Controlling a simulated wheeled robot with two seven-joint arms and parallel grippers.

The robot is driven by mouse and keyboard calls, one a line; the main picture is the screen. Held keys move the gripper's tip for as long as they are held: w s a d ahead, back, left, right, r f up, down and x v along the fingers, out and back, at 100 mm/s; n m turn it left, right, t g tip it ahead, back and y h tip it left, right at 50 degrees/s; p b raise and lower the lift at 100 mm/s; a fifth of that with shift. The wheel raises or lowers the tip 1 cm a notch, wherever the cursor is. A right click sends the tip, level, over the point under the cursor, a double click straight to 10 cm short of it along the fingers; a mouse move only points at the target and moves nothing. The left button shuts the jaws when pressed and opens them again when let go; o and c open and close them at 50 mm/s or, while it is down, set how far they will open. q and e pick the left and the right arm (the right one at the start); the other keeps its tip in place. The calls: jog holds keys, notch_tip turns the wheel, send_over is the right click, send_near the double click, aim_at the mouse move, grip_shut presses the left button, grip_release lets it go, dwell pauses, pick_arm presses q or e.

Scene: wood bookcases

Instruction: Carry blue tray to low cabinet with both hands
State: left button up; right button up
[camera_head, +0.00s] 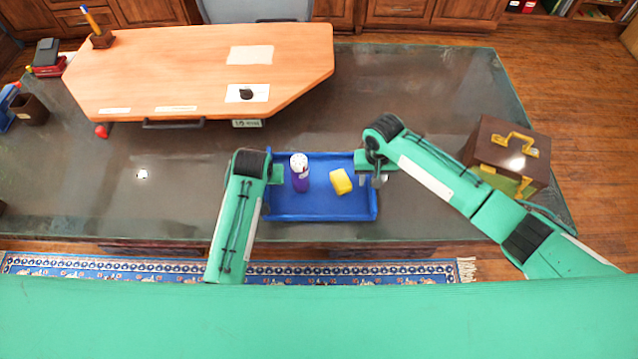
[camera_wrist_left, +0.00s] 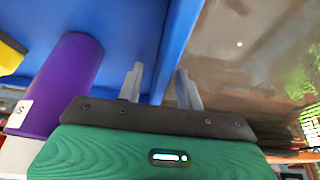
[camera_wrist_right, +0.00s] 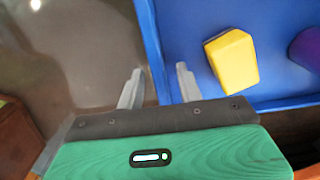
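The blue tray (camera_head: 320,214) lies on the dark desk near its front edge. Fingertip contact with the wall cannot be told.
A brown case (camera_head: 508,152) with a yellow handle stands on the desk right of the tray, close to my right arm. A raised wooden top (camera_head: 200,75) fills the back left. The dark desk (camera_head: 440,85) is bare at the back right. A blue rug (camera_head: 330,271) lies in front.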

pick_arm(q)
grip_shut()
pick_arm(e)
grip_shut()
